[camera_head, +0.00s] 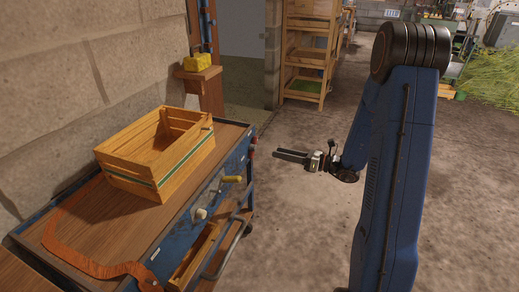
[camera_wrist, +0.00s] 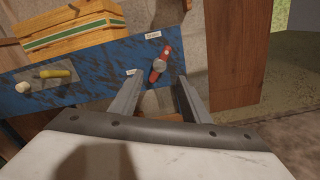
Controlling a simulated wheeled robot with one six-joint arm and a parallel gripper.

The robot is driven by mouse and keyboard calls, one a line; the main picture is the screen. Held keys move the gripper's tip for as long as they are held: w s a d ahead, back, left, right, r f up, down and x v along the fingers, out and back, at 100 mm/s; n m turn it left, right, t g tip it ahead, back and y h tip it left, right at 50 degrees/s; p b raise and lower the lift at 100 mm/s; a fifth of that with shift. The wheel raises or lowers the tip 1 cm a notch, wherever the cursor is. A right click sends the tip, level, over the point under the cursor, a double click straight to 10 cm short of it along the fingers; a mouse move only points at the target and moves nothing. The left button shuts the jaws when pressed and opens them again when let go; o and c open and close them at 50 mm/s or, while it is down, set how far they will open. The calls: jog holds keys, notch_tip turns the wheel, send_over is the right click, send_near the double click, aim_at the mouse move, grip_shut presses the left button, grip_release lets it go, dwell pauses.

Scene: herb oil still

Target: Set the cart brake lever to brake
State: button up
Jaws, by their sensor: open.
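The blue side panel of the cart carries a red lever (camera_wrist: 154,76) with a round grey hub, tilted slightly from upright, between two small white labels too small to read. I cannot tell from the labels which position is brake. A yellow-handled lever (camera_wrist: 56,73) on a pale plate lies roughly level further left; it also shows in the head view (camera_head: 232,179). My gripper (camera_wrist: 160,78) is open and empty. In the wrist view its fingers frame the red lever, which lies beyond the tips. In the head view my gripper (camera_head: 291,156) is in free air right of the cart.
A wooden crate (camera_head: 185,165) and an orange-brown strap (camera_head: 95,266) lie on the cart top. A white knob (camera_wrist: 23,87) sticks out left of the yellow lever. A handrail (camera_head: 232,236) juts from the cart's side. The floor (camera_head: 290,230) around my gripper is clear.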

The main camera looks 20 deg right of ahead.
aim_at(256, 148)
jog(key=x, duration=0.9)
jog(key=shift+w+a, duration=0.2)
jog(key=shift+a, duration=0.15)
jog(key=c, duration=1.1)
jog(key=shift+o, duration=0.2)
jog(key=shift+n, duration=0.4)
jog(key=n, duration=0.3)
jog(key=shift+s+n, duration=0.1)
jog(key=shift+n, duration=1.9)
